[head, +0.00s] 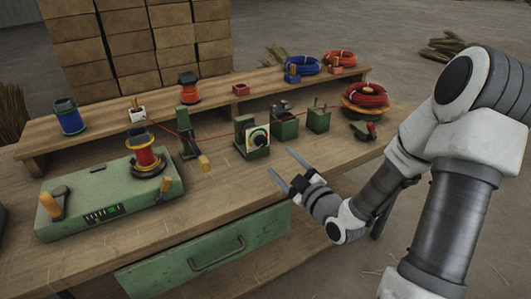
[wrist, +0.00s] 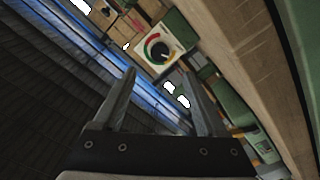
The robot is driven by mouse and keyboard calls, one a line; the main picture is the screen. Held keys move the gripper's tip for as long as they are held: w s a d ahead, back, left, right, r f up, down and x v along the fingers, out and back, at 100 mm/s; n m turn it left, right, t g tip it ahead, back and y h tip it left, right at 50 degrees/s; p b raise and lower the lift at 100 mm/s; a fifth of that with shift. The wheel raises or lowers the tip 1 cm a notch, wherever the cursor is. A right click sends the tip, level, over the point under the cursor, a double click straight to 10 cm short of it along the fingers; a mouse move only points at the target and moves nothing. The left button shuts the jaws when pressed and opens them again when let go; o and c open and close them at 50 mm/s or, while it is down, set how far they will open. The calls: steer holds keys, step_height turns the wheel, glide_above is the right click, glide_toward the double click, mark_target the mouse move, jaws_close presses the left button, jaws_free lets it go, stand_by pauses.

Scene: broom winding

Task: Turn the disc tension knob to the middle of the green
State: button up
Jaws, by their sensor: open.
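The disc tension knob (head: 258,138) is a small dark knob on a white dial plate with a coloured arc, on the front of a green block on the bench. In the wrist view the dial plate (wrist: 152,38) lies ahead of the fingers, and the dark knob (wrist: 159,49) sits at its middle. The arc shows red and green parts; where the knob points is too small to tell. My gripper (head: 283,166) is open and empty, in front of and to the right of the dial, apart from it. Both fingers (wrist: 163,90) show in the wrist view.
A red line runs along the bench past several green blocks (head: 318,119). A green winder base (head: 110,195) with a red and yellow spool (head: 146,158) stands at left.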

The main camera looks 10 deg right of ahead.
mark_target(263, 143)
steer(key=x, duration=0.9)
steer(key=shift+w+b, duration=0.25)
steer(key=shift+b, duration=0.1)
jaws_close()
